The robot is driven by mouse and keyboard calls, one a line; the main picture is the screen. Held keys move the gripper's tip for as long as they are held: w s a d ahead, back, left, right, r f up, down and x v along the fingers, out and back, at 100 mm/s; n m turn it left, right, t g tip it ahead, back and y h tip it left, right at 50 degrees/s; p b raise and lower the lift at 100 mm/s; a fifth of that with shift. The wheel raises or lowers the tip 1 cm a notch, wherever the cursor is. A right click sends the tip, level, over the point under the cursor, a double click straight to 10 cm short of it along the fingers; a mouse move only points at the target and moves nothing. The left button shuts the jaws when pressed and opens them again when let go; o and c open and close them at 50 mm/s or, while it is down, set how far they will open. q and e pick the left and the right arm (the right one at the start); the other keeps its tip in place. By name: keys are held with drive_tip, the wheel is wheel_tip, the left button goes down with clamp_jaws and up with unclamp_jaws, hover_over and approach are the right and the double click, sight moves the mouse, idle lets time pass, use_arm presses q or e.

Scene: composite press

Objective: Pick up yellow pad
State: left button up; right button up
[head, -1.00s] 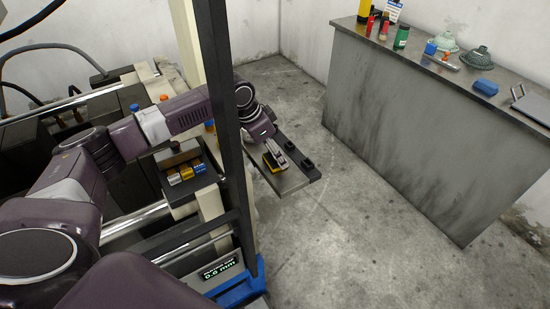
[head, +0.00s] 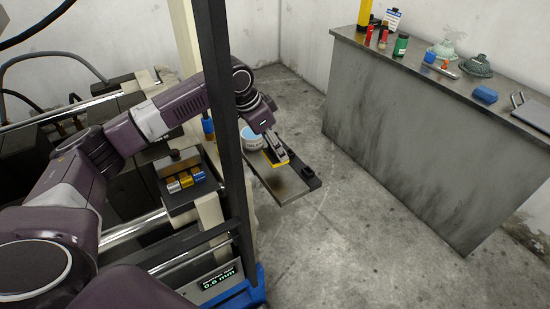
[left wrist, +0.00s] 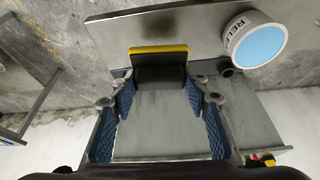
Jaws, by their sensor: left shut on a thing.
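The yellow pad (left wrist: 158,49) has a yellow strip on a black body and sits between my left gripper's fingers in the left wrist view. In the head view the pad (head: 269,157) shows as a yellow patch under the left gripper (head: 280,156). The left gripper is shut on the pad's black body and holds it over the narrow grey shelf (head: 287,187). It appears raised a little, though the exact gap is hard to tell. My right gripper is not in view.
A white tub (head: 252,137) with a light blue top stands on the shelf beside the gripper. A black fitting (head: 308,176) is at the shelf's near end. A dark upright post (head: 232,150) stands left of the gripper. A grey cabinet (head: 420,130) carries several items; open floor lies between.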

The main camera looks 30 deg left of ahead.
use_arm(q)
wheel_tip(320, 180, up, 15)
drive_tip(key=shift+f+b, duration=0.15)
drive_tip(key=shift+b, duration=0.3)
drive_tip(key=o, duration=0.7)
drive_tip(key=shift+c, duration=0.2)
drive_tip(key=c, duration=0.7)
